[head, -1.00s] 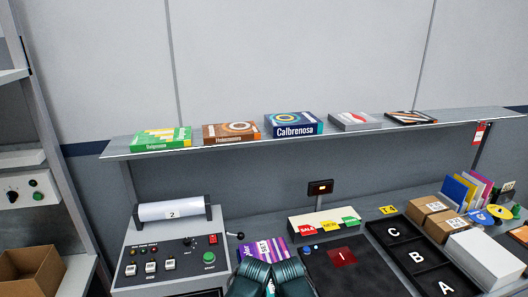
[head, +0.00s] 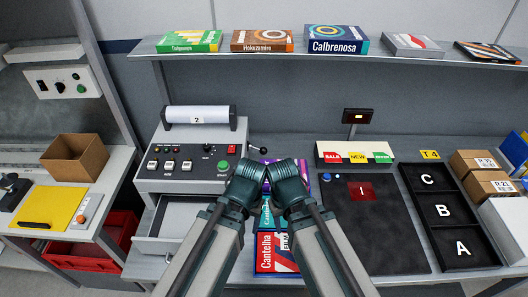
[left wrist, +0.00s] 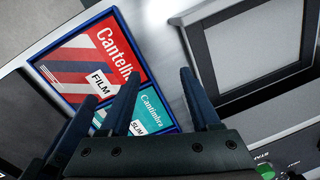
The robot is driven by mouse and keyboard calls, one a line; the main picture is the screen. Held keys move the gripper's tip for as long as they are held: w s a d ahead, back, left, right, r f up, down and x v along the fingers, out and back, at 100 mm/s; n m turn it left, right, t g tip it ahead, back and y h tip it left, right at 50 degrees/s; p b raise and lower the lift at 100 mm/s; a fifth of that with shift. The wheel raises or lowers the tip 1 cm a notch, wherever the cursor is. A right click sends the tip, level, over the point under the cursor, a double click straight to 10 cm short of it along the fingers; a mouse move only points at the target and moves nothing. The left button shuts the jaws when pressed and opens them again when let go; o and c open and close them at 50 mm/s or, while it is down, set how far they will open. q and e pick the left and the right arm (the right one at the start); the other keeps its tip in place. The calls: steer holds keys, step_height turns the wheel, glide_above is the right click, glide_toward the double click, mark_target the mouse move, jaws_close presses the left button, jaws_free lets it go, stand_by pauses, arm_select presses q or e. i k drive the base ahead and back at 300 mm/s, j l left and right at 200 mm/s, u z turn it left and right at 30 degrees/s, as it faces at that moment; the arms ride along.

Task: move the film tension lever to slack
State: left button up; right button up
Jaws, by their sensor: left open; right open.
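A small lever with a black ball knob (head: 257,149) sticks out from the right side of the grey control machine (head: 190,184). I cannot read any label by it, nor tell its setting. My left gripper (head: 246,170) and my right gripper (head: 286,171) are side by side, just below and right of the lever, apart from it. Their fingers are mostly hidden in the head view. In the left wrist view the left gripper's fingers (left wrist: 158,85) are spread and empty, above a red "Film" package (left wrist: 100,52) and a teal package (left wrist: 142,106).
The machine carries a white roll (head: 197,115), buttons and an open drawer (head: 172,222). Boxes stand on the shelf (head: 290,57) above. A black mat (head: 375,230) and a lettered tray (head: 421,174) lie right. A cardboard box (head: 75,160) stands left.

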mark_target(263, 150)
steer(key=l+u, duration=0.2)
steer(key=l, duration=0.25)
steer(key=k+l+u, duration=0.2)
steer(key=l, duration=0.25)
steer(key=k+l+u, duration=0.2)
steer(key=l, duration=0.25)
steer(key=i+l, duration=0.05)
steer(key=i, duration=0.05)
